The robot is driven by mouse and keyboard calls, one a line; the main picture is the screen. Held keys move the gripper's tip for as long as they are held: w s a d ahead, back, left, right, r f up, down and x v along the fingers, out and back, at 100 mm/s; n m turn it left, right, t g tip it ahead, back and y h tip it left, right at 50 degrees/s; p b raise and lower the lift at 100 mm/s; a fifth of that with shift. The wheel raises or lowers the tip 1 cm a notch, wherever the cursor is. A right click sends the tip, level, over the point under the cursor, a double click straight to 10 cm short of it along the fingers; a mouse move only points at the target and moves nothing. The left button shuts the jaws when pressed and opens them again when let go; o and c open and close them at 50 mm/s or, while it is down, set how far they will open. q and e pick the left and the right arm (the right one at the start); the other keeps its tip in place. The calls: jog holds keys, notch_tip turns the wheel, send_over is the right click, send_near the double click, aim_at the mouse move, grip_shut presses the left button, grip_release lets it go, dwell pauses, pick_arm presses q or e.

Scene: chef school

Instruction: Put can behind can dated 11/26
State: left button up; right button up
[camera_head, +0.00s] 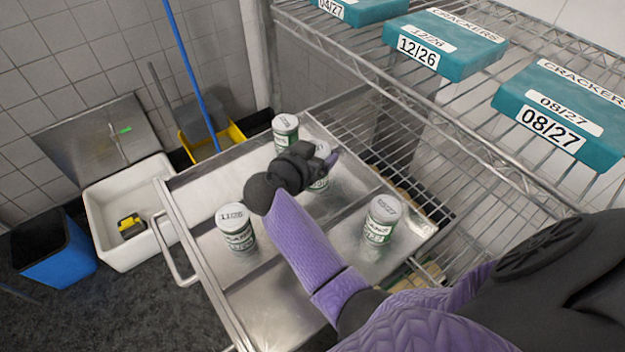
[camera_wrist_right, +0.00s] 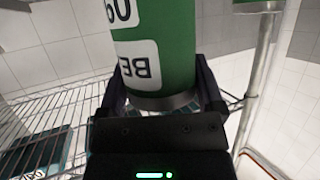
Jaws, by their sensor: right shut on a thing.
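The can dated 11/26 (camera_head: 237,228) stands upright on the left part of a metal cart top (camera_head: 207,183), green and white with a pale lid. My right gripper (camera_head: 316,166) is shut on another green can (camera_head: 321,183), beyond and to the right of the 11/26 can. The gripper partly hides this held can. In the right wrist view the held can (camera_wrist_right: 160,40) fills the space between the fingers, and its label is cut off. Whether it touches the cart top is unclear. My left gripper is not in view.
One can (camera_head: 285,132) stands at the cart's far corner and another, apparently dated 05/27, (camera_head: 382,218) on its right side. A wire shelf (camera_head: 455,130) with teal cracker boxes (camera_head: 445,45) borders the cart on the right. A white sink (camera_head: 130,215) is left.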

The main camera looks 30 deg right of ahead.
notch_tip(320, 180, down, 5)
jog(key=shift+r+b, duration=0.15)
jog(key=shift+b, duration=0.75)
jog(key=shift+f, duration=0.3)
jog(key=shift+r, duration=0.2)
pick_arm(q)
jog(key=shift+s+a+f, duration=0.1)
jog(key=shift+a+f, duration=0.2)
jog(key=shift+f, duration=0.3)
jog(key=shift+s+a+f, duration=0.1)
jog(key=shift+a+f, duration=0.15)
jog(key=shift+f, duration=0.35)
pick_arm(e)
jog(key=shift+f, duration=0.1)
jog(key=o, duration=1.2)
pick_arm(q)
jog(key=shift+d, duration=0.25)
pick_arm(e)
jog(key=shift+o, duration=0.5)
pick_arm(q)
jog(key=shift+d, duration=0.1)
